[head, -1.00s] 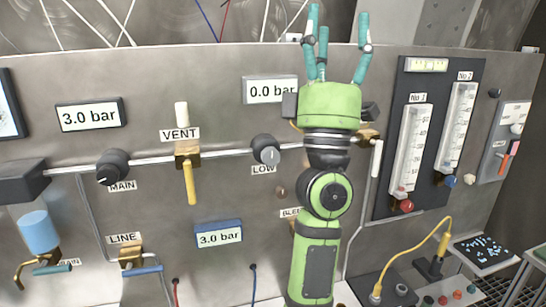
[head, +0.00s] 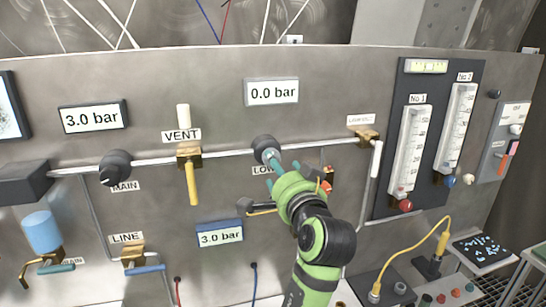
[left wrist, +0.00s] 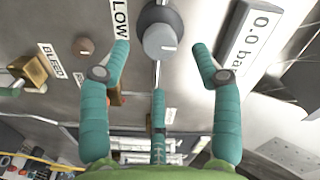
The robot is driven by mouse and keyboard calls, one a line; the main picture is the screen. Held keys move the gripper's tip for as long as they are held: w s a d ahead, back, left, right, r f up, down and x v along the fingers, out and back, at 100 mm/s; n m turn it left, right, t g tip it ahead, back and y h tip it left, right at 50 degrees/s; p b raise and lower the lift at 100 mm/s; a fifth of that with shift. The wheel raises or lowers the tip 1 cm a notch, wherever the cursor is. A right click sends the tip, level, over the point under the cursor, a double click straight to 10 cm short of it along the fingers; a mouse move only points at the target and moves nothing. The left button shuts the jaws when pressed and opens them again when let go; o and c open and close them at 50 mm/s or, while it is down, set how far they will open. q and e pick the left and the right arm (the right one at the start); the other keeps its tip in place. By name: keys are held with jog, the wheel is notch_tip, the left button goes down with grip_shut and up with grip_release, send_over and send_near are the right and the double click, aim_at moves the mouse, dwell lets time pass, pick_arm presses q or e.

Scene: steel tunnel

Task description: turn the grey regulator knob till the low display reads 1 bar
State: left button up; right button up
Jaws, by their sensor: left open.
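The grey regulator knob (head: 264,145), with the partly covered LOW label below it, sits on the pipe of the steel panel. The low display (head: 271,91) above it reads 0.0 bar. My left gripper (head: 274,171) is just in front of the knob, and a finger hides the knob's lower part. In the left wrist view, the knob (left wrist: 160,41) has a white pointer line and lies ahead between the spread teal fingers of my left gripper (left wrist: 161,60). The fingers are open and look apart from the knob. My right gripper is not in view.
The MAIN knob (head: 115,168) and yellow VENT lever (head: 193,180) are to the left. Two more displays, the main display (head: 92,117) and the line display (head: 220,236), read 3.0 bar. A BLEED fitting (left wrist: 34,70) is close by. Flowmeters (head: 408,150) stand to the right.

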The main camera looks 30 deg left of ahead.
pick_arm(q)
jog(key=p+x, duration=0.2)
jog(key=x, duration=0.4)
jog(key=shift+p, duration=0.4)
jog(key=c, duration=1.1)
